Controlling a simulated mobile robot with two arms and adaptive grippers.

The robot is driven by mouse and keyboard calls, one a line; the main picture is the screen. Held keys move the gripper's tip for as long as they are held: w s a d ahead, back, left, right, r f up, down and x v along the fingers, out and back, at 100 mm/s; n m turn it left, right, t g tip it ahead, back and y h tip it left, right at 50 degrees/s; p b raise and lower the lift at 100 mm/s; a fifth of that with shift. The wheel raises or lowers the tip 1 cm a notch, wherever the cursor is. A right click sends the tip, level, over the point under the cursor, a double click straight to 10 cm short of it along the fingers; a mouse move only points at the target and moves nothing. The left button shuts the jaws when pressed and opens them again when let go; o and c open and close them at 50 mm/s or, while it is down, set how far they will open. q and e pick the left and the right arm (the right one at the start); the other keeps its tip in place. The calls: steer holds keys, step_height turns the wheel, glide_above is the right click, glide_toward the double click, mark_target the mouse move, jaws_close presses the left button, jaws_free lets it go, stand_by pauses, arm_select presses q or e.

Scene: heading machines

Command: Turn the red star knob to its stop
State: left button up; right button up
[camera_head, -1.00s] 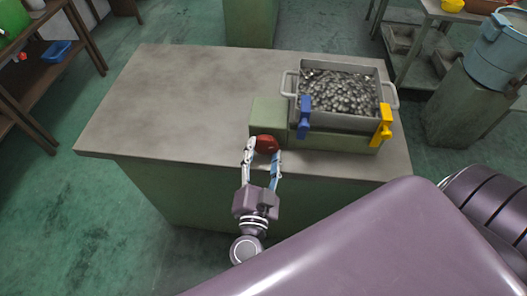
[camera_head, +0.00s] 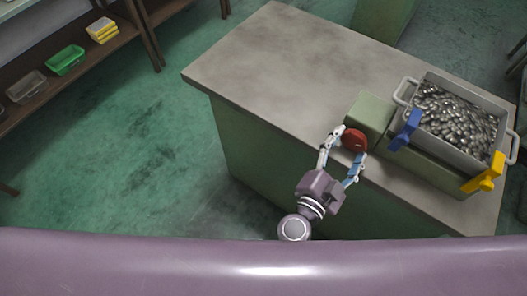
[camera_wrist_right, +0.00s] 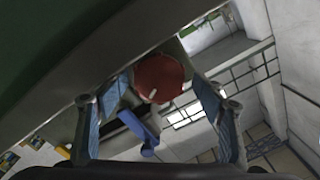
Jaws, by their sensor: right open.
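The red star knob (camera_head: 354,139) sits on the front face of a green box (camera_head: 368,113) at the table's front edge. My right gripper (camera_head: 349,145) is open, with one finger on each side of the knob; contact cannot be made out. In the right wrist view the knob (camera_wrist_right: 158,78) shows as a dark red disc with a small pale mark at its lower right rim. The open fingers (camera_wrist_right: 160,100) stand apart on either side of it there. My left gripper is out of view.
A grey tray (camera_head: 406,92) of metal pieces stands right of the knob, with a blue clamp (camera_head: 406,131) and a yellow clamp (camera_head: 484,174) at its front. The table top (camera_head: 270,60) is bare on the left. Shelves with small bins (camera_head: 66,60) stand far left.

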steer(key=shift+f+n, duration=0.2)
steer(key=shift+n, duration=0.1)
steer(key=n+b, duration=0.1)
steer(key=n, duration=0.2)
steer(key=shift+n+b, duration=0.3)
steer(key=shift+n, duration=0.1)
steer(key=shift+d+n+b, duration=0.1)
steer(key=shift+n+b, duration=0.65)
steer(key=shift+n, duration=0.35)
steer(key=shift+s+n, duration=0.25)
steer(key=shift+n, duration=0.05)
steer(key=b+v, duration=0.1)
steer(key=v, duration=0.6)
steer(key=w+a+r+n+t+y, duration=0.1)
steer(key=w+a+n+t+y, duration=0.15)
steer(key=a+n+y, duration=0.35)
steer(key=w+a+r+n+t+y, duration=0.1)
steer(key=w+a+n+t+y, duration=0.15)
steer(key=a, duration=0.55)
steer(key=s+a+f+n+g+y, duration=0.1)
steer(key=a+f+n+y, duration=0.2)
steer(key=a+n+y, duration=0.1)
steer(key=s+a+f+n+g+y, duration=0.2)
steer(key=a+f+n+y, duration=0.2)
steer(key=a, duration=0.5)
steer(key=shift+n+y+p, duration=0.4)
steer(key=shift+n+y, duration=0.35)
steer(key=shift+n, duration=0.4)
